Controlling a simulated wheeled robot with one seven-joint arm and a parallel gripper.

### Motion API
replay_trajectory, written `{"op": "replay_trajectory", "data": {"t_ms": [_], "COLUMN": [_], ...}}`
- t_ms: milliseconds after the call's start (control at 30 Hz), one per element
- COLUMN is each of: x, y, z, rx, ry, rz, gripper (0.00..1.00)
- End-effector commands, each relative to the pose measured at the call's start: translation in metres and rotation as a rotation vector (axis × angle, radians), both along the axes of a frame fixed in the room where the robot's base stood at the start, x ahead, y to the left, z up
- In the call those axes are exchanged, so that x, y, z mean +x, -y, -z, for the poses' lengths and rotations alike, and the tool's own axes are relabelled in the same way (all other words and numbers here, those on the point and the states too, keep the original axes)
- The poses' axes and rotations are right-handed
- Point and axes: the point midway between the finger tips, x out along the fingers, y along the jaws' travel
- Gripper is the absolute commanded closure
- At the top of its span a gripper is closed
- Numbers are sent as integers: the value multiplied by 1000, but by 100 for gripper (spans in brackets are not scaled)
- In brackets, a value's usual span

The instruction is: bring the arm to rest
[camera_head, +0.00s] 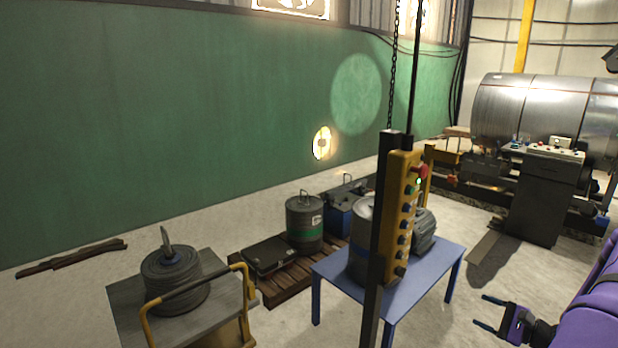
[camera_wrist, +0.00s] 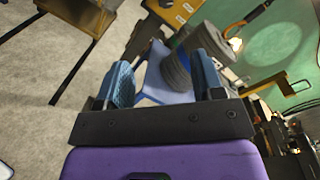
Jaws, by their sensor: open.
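My gripper (camera_head: 484,312) is at the lower right of the head view, at the end of my purple arm. Its two fingers stand apart with nothing between them. It is to the right of the blue table (camera_head: 436,268), apart from it and over the concrete floor. In the wrist view the blue finger pads of my gripper (camera_wrist: 164,84) are spread, and a grey ribbed object and the blue tabletop (camera_wrist: 154,86) show beyond them.
A yellow button pendant (camera_head: 398,215) hangs in front of the blue table. A cart (camera_head: 122,308) with a coil stands at lower left. A pallet (camera_head: 285,292) holds a drum (camera_head: 304,222). A control console (camera_head: 540,195) stands at right. Floor between table and console is largely clear.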

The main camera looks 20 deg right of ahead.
Motion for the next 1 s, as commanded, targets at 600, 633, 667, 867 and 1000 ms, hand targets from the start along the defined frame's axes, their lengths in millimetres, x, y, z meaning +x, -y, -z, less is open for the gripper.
{"op": "replay_trajectory", "data": {"t_ms": [600,633,667,867,1000], "x": [48,49,51,56,53], "y": [-80,-86,-93,-139,-170], "z": [-112,-120,-127,-174,-204], "rx": [-234,-255,-276,-428,-547], "ry": [-109,-118,-128,-185,-222], "rz": [-461,-492,-523,-714,-830], "gripper": [38,38,38,38,38]}}
